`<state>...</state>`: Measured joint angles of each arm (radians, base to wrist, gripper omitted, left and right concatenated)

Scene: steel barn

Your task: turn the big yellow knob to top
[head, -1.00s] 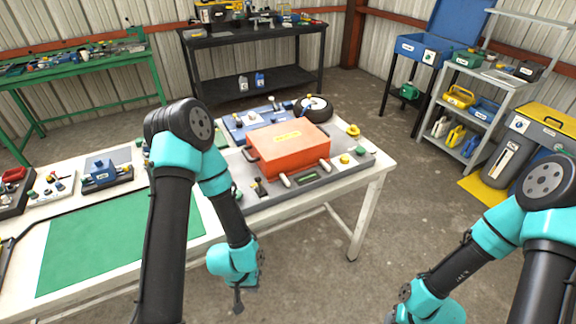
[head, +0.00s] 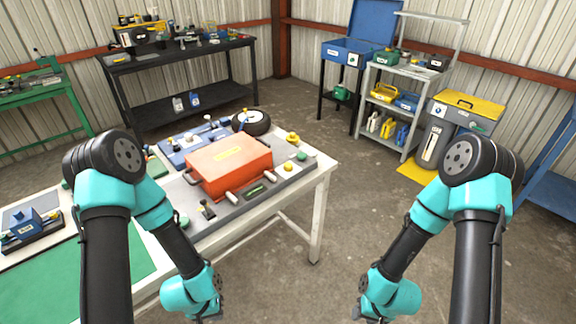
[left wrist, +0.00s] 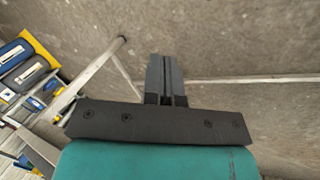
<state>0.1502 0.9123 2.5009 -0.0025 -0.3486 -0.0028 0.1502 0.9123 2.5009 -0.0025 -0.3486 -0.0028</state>
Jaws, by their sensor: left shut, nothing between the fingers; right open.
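A yellow knob (head: 292,137) stands at the far right corner of a grey panel (head: 315,158) on the white table. A smaller yellow knob or button (head: 288,167) sits nearer on the same panel, beside a green one (head: 302,156). My left gripper (head: 208,318) is low in front of the table, apart from the knobs, near the bottom edge of the head view. Its fingers (left wrist: 166,80) are shut and empty in the left wrist view, over bare floor. My right gripper (head: 372,318) is open at the bottom edge, partly cut off, away from the table.
An orange case (head: 228,165) fills the panel's middle, left of the yellow knobs. A black wheel (head: 251,122) lies behind it. A green mat (head: 85,275) covers the table's near left. Grey shelves (head: 391,105) and a yellow-lidded bin (head: 455,130) stand at right. The floor right of the table is clear.

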